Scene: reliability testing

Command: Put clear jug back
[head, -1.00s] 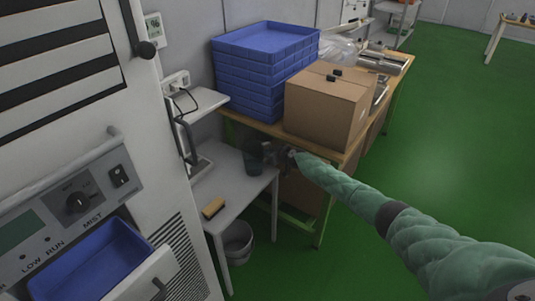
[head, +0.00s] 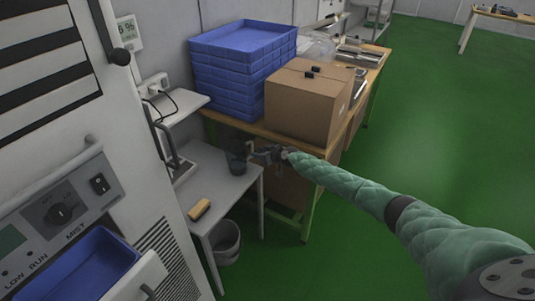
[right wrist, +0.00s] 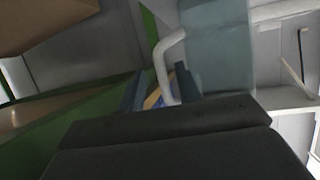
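The clear jug (head: 237,166) is a small, dark, see-through shape at the back right of the low white table (head: 225,188). In the right wrist view its bluish clear body (right wrist: 217,50) fills the upper middle, with a pale curved handle (right wrist: 162,62) on its left side. My right gripper (head: 260,154) is at the jug's right side. In the right wrist view its two dark fingers (right wrist: 158,92) stand apart, with the lower part of the handle between them and a gap beside it. The jug's base is hard to make out. My left gripper is not in view.
A yellowish brush or block (head: 199,210) lies at the table's front, with a grey bucket (head: 226,240) below. Stacked blue crates (head: 230,80) and a cardboard box (head: 303,105) stand on the wooden bench behind. A white cabinet (head: 150,200) with a blue tray (head: 85,268) is at left.

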